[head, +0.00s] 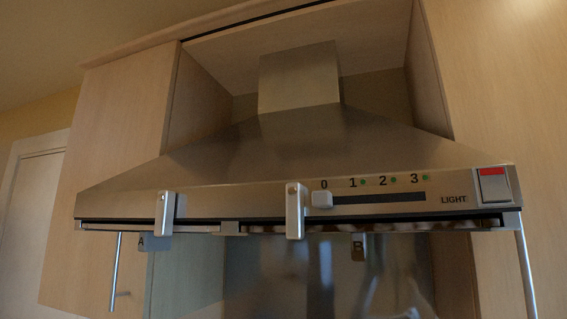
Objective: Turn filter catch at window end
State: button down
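Two pale metal catches cross the front lower edge of a steel range hood (230,190). The left catch (165,214) hangs vertically near the left end. The middle catch (294,211) also hangs vertically and has a small round pin near its top. A grey tag marked A (155,243) hangs under the edge by the left catch. A tag marked B (358,248) hangs right of the middle catch. The filter underside shows only as a thin strip. No window is visible, so I cannot tell which end is the window end. My gripper is not in view.
Wooden cabinets (115,160) flank the hood, with bar handles (115,272) below. A pale door (30,200) stands far left.

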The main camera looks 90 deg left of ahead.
aim_at(295, 211)
jog(key=k+u, duration=0.25)
jog(key=u, duration=0.25)
jog(key=k+u, duration=0.3)
jog(key=u, duration=0.15)
jog(key=i+j+u, duration=0.15)
jog(key=u, duration=0.25)
jog(key=i+u, duration=0.4)
